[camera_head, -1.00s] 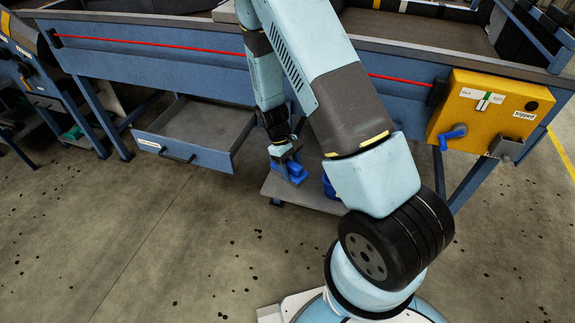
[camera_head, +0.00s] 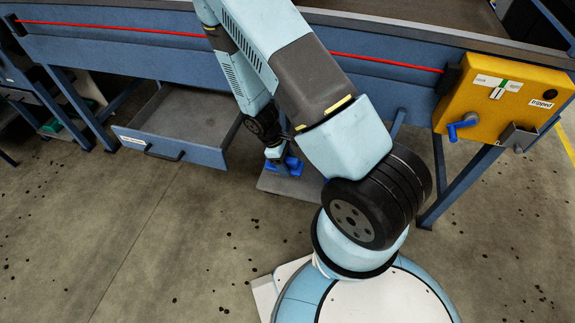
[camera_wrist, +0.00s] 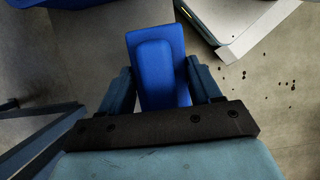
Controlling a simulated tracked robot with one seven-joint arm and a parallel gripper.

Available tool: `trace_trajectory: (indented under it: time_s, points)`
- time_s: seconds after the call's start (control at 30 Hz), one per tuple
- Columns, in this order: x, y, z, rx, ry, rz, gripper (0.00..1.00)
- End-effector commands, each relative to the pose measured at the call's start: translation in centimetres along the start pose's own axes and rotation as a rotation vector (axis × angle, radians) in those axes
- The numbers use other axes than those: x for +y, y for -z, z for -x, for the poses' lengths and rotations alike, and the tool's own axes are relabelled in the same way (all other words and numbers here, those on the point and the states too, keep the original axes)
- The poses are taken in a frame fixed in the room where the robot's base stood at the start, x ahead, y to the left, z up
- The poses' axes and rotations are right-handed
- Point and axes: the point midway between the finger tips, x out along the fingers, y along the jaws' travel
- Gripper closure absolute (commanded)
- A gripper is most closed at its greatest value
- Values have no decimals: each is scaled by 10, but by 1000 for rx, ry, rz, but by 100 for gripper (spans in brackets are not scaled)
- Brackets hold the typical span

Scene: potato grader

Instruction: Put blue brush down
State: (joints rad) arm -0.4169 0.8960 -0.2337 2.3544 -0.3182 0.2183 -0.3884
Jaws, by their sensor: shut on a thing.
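The blue brush (camera_wrist: 160,75) is between the two fingers of my gripper (camera_wrist: 160,84) in the wrist view. The gripper is shut on it, and its broad blue face with a raised middle shows. In the head view my gripper (camera_head: 275,152) is low under the machine's front, just right of the open drawer. Blue parts (camera_head: 291,167) show at its tip, above a low grey platform (camera_head: 275,187). I cannot tell whether the brush touches the platform. My arm hides part of that area.
An open, empty-looking drawer (camera_head: 185,117) juts out left of my gripper. A blue machine leg (camera_head: 463,187) stands to the right, below a yellow control box (camera_head: 500,100) with a blue handle (camera_head: 460,127). A red line (camera_head: 110,28) runs along the machine. The floor at left is open.

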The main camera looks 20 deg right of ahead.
Motion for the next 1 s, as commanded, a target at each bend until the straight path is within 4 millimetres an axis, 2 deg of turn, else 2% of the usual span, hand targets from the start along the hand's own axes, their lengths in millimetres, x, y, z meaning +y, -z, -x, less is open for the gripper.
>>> trace_trajectory:
  time_s: [0.1, 0.4, 0.67, 0.73, 1.0]
  points:
    - [24, 5, -11, -2, 3, -6, 86]
    - [56, 24, -47, -1, 3, -6, 86]
    - [66, 30, -57, -1, 3, -6, 86]
    - [71, 32, -63, -1, 3, -7, 86]
    - [69, 43, -88, -1, 3, -5, 86]
